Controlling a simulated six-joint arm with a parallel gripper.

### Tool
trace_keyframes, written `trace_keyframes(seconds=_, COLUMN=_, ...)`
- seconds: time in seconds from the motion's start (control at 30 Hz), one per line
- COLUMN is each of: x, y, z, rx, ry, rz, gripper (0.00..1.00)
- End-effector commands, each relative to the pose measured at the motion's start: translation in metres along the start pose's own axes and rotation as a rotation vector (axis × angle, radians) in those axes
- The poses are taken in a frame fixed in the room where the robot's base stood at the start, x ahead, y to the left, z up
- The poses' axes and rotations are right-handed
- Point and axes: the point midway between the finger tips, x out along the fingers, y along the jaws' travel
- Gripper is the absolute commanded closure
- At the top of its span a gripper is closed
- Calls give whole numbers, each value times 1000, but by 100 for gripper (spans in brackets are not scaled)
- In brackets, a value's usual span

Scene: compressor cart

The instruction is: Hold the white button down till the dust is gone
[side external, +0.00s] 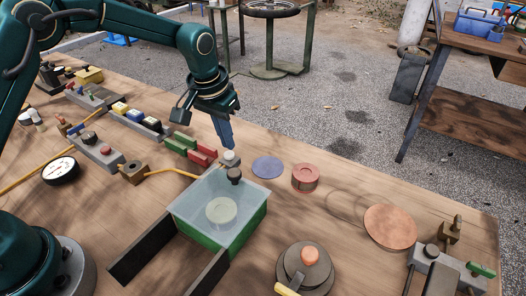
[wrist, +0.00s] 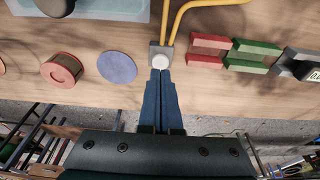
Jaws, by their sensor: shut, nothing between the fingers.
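The white button (side external: 230,156) sits on a small grey block beside the clear-topped green box. It also shows in the wrist view (wrist: 160,62). My gripper (side external: 228,146) is shut and empty, pointing down with its blue fingertips right at the button. In the wrist view the tips (wrist: 160,73) meet the button's near edge; I cannot tell whether they press it. The box (side external: 253,222) holds a pale round disc (side external: 221,210) under its clear top. I cannot make out dust on the disc.
Yellow hoses (wrist: 190,8) run from the button's block. Red and green blocks (side external: 181,142) stand to its left in the side view; a blue disc (side external: 268,166) and a red round tin (side external: 305,178) lie to its right.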

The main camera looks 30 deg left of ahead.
Motion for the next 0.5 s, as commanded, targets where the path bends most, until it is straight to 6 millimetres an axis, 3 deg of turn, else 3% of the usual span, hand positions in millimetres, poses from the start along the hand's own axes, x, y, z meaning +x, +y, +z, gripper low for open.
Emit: trace_keyframes(seconds=0.5, x=8, y=0, z=2, rx=0, ry=-1, rz=0, gripper=100)
